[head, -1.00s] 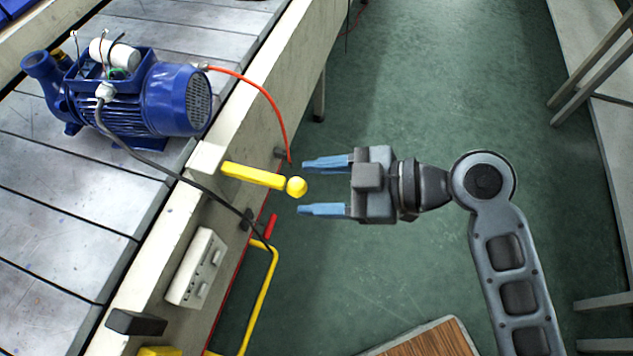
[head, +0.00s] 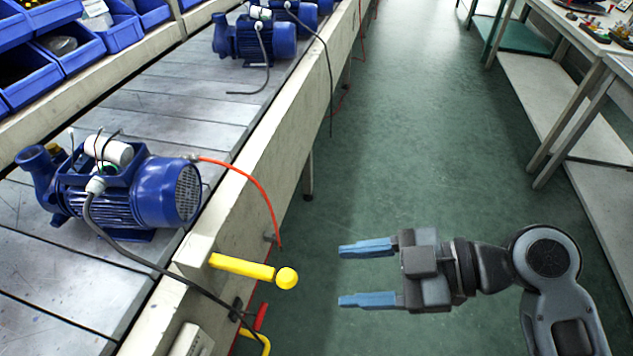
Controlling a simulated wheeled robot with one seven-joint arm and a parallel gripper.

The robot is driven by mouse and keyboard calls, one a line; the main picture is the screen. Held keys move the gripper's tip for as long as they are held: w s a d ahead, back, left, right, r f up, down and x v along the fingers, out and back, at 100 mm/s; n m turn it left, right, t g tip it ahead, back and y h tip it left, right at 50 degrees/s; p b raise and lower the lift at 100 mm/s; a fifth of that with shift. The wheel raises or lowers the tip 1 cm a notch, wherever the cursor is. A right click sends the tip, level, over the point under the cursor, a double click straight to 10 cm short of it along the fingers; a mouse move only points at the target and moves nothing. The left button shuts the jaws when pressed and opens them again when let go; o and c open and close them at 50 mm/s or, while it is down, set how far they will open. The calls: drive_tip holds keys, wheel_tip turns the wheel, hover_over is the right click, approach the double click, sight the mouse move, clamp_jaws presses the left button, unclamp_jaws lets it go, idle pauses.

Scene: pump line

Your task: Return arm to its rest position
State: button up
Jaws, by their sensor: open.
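My gripper (head: 342,275) is at the lower middle right, in front of the line and above the green floor. Its two blue fingers are apart and point left, with nothing between them. A yellow lever (head: 242,266) with a round ball end sticks out from the side of the line, left of the fingertips. A clear gap shows between the ball and the fingers.
A blue pump (head: 125,190) sits on the conveyor (head: 165,115), with a red cable and a grey cable hanging from it. More pumps (head: 255,38) stand farther along. Blue bins (head: 95,40) line the upper left. A workbench (head: 590,125) stands at right. The aisle floor (head: 410,120) is clear.

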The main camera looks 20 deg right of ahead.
drive_tip(key=shift+f, duration=0.1)
drive_tip(key=s+d+f+m+t+h+p, duration=0.1)
drive_tip(key=s+d+f+m+t+h, duration=0.3)
drive_tip(key=s+d+f+m+h, duration=0.45)
drive_tip(key=s+a+r+m+t+h, duration=0.1)
drive_tip(key=s+r+m+t, duration=0.1)
drive_tip(key=s+r, duration=0.4)
drive_tip(key=s+a+r+m+t+h+p, duration=0.1)
drive_tip(key=s+r+m+h, duration=0.1)
drive_tip(key=s+r, duration=0.4)
drive_tip(key=shift+a+r+m+t, duration=0.15)
drive_tip(key=shift+a+m+t, duration=0.2)
drive_tip(key=shift+m, duration=0.5)
